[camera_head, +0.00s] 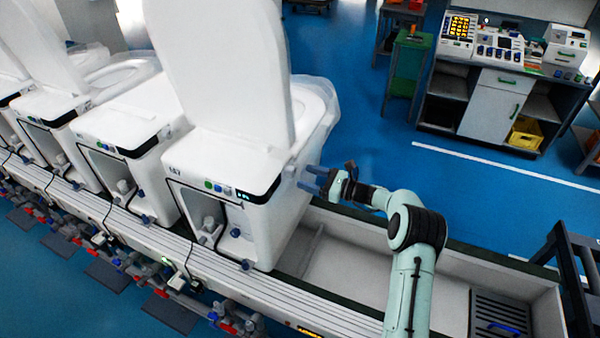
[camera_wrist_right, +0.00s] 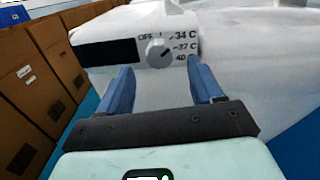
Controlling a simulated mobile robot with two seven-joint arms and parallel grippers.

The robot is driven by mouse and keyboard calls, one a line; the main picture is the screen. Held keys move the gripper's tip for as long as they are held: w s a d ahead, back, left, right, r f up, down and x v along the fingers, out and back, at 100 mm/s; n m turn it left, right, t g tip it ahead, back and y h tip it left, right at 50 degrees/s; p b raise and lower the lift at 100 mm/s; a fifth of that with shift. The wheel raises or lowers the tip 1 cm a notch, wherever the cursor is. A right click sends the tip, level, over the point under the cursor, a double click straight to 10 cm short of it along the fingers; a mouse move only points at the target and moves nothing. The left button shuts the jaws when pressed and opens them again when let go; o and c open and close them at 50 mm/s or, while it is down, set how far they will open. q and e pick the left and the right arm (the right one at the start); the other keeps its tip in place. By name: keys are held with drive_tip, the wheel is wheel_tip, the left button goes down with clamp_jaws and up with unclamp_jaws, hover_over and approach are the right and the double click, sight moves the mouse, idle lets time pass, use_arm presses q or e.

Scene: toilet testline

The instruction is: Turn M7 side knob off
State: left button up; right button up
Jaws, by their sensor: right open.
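The nearest white toilet (camera_head: 225,158), with its lid raised, has a front label too small to read surely. Its side knob (camera_wrist_right: 159,53) is round and grey in the right wrist view, beside a black panel. Marks for OFF, 34, 37 and 40 C surround it; I cannot tell which mark it points at. My right gripper (camera_head: 315,180) is at the toilet's right side, fingers toward it. In the wrist view its blue fingers (camera_wrist_right: 160,78) are open, one each side of the knob in the picture, with no visible contact. My left gripper is not in view.
Several similar toilets stand in a row to the left on the white testline (camera_head: 345,262). Pipes and red-handled fittings run along its front. A bench (camera_head: 497,103) with devices stands at the back right. Blue floor (camera_head: 375,145) lies clear behind the line.

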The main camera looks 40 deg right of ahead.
sight(294, 172)
drive_tip(key=shift+p+x, duration=0.3)
drive_tip(key=shift+x, duration=1.55)
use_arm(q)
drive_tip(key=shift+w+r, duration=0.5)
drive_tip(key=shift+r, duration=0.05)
use_arm(e)
drive_tip(key=c, duration=1.1)
drive_tip(key=shift+s+d+f+n+b, duration=0.15)
drive_tip(key=shift+n+b, duration=0.15)
drive_tip(key=shift+b, duration=0.15)
drive_tip(key=n+b, duration=0.5)
drive_tip(key=b, duration=0.2)
drive_tip(key=shift+n, duration=0.4)
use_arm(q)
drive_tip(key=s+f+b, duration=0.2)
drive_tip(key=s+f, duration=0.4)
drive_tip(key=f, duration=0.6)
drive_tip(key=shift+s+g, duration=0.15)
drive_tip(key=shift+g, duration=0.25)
use_arm(e)
drive_tip(key=shift+n, duration=0.9)
use_arm(q)
drive_tip(key=shift+b, duration=0.3)
use_arm(e)
drive_tip(key=shift+r, duration=0.2)
